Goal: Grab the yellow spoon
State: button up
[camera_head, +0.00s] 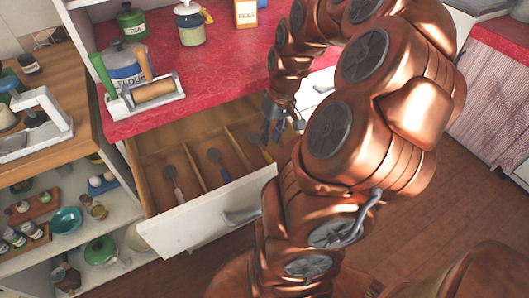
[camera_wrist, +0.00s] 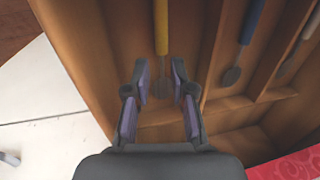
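The yellow spoon lies in the right compartment of the open wooden drawer (camera_head: 195,138). In the wrist view the yellow handle (camera_wrist: 161,28) runs down from the top edge toward my gripper (camera_wrist: 161,78). My two fingers are apart, one on each side of the spoon's line, with nothing clamped between them.
A blue-handled spoon (camera_head: 214,157) lies in the middle compartment and a pale-handled one (camera_head: 170,173) in the left. Thin wooden dividers (camera_wrist: 218,55) separate them. The white drawer front (camera_head: 205,212) and the red counter (camera_head: 225,65) border the drawer.

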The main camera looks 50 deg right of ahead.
aim_at(265, 151)
jog(key=shift+w+a+f+p, duration=0.1)
jog(key=shift+a+f+p, duration=0.1)
jog(key=shift+f, duration=0.65)
jog(key=shift+w+a+f+p, duration=0.1)
jog(key=shift+w+a+f, duration=0.05)
jog(key=shift+f, duration=0.65)
jog(key=shift+w+a+f+p, duration=0.1)
jog(key=shift+a+f, duration=0.1)
jog(key=shift+f, duration=0.65)
jog(key=shift+c, duration=0.2)
grip_shut()
